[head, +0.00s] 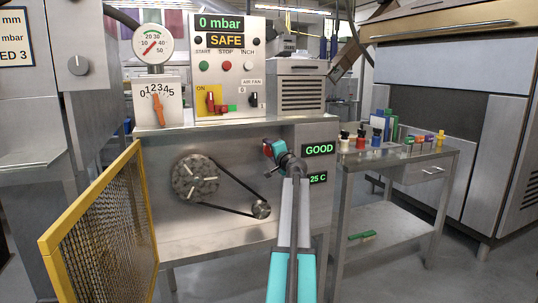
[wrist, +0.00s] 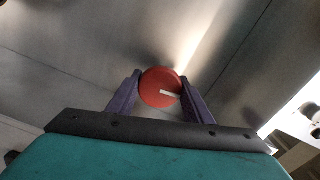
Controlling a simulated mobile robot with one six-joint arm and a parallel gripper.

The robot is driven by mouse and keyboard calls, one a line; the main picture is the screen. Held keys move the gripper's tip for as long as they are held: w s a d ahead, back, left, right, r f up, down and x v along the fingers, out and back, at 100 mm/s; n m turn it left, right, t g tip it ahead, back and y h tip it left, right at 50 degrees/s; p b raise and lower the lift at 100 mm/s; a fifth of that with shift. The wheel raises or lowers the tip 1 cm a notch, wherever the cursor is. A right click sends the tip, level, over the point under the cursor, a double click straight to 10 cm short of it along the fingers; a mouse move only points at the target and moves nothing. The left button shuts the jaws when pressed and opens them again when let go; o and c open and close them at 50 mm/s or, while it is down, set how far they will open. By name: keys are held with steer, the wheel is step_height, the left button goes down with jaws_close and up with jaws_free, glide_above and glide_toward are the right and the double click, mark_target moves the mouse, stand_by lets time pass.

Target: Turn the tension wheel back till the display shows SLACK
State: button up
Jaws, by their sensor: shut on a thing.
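The tension wheel is a round red knob (wrist: 160,88) with a white pointer line. In the wrist view the line points right and slightly down. My gripper (wrist: 161,95) is shut on this red wheel, one purple finger on each side. In the head view my gripper (head: 273,158) is at the machine's front panel, and a bit of the red wheel (head: 267,149) shows beside it. The tension display (head: 319,150), just right of my gripper, reads GOOD in green. A second display (head: 318,178) below it reads 25 C, its left end hidden by my arm.
A belt (head: 232,192) runs between a large pulley and a small one left of my arm. A yellow mesh guard (head: 100,222) stands open at the left. The control panel (head: 227,65) reads 0 mbar and SAFE. A side table (head: 400,158) with several small items stands right.

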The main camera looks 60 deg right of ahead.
steer(key=shift+w+r, duration=0.1)
steer(key=shift+r, duration=0.05)
steer(key=o, duration=1)
steer(key=shift+o, duration=0.2)
steer(key=shift+s+a, duration=0.1)
steer(key=shift+s, duration=0.1)
steer(key=shift+s+a, duration=0.3)
steer(key=shift+s, duration=0.05)
steer(key=p+v, duration=0.1)
steer(key=v, duration=1.1)
steer(key=shift+s+a, duration=0.2)
